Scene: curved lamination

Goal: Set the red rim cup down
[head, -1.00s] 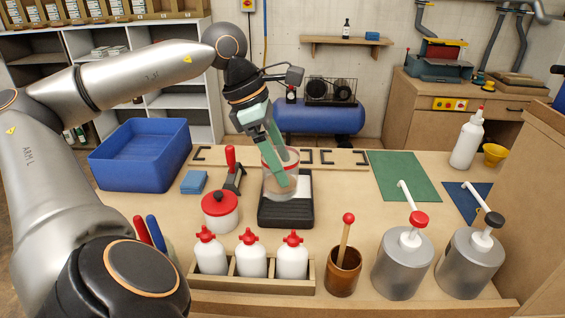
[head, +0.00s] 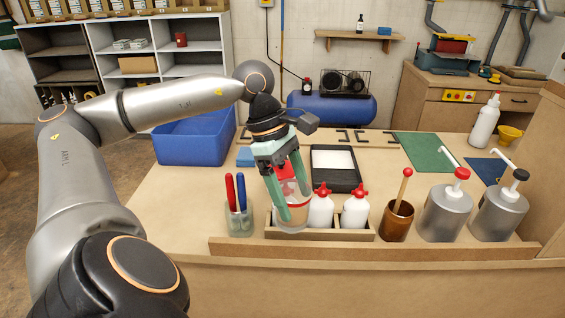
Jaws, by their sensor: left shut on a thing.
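The clear cup with the red rim (head: 295,217) is held by my left gripper (head: 291,203), whose green fingers close around it. The cup is near the front of the table, at the left end of the wooden bottle rack (head: 338,234). It overlaps that end of the rack in the picture. I cannot tell whether its base touches anything. Two white bottles with red caps (head: 321,208) stand in the rack to its right; the left slot is hidden behind the cup. My right gripper is out of view.
A holder with red and blue handled tools (head: 240,221) stands just left of the cup. The black scale with a white top (head: 335,168) lies empty behind the rack. A brown pot (head: 397,222) and grey pump canisters (head: 445,215) stand to the right. The table's front left is bare.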

